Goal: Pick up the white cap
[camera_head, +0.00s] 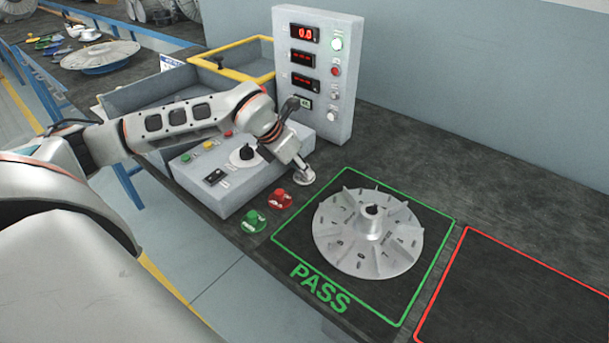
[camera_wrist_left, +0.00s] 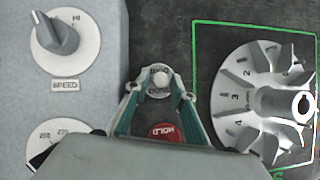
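The white cap (camera_head: 304,177) is a small round piece with a knob on top, on the dark bench beside the control box. It also shows in the left wrist view (camera_wrist_left: 158,89), lying between my fingertips. My left gripper (camera_head: 297,164) points down at the white cap from above. In the left wrist view its teal and pale fingers (camera_wrist_left: 157,84) are apart, one on each side of the cap, with a gap visible. Whether either finger touches it is hard to tell. My right gripper is in neither view.
A red cap (camera_head: 280,198) and a green cap (camera_head: 254,221) lie close by. A finned impeller (camera_head: 368,231) rests inside the green PASS outline. The control box (camera_head: 223,172) and upright display panel (camera_head: 319,75) stand next to my left arm. The red-outlined area (camera_head: 520,299) is clear.

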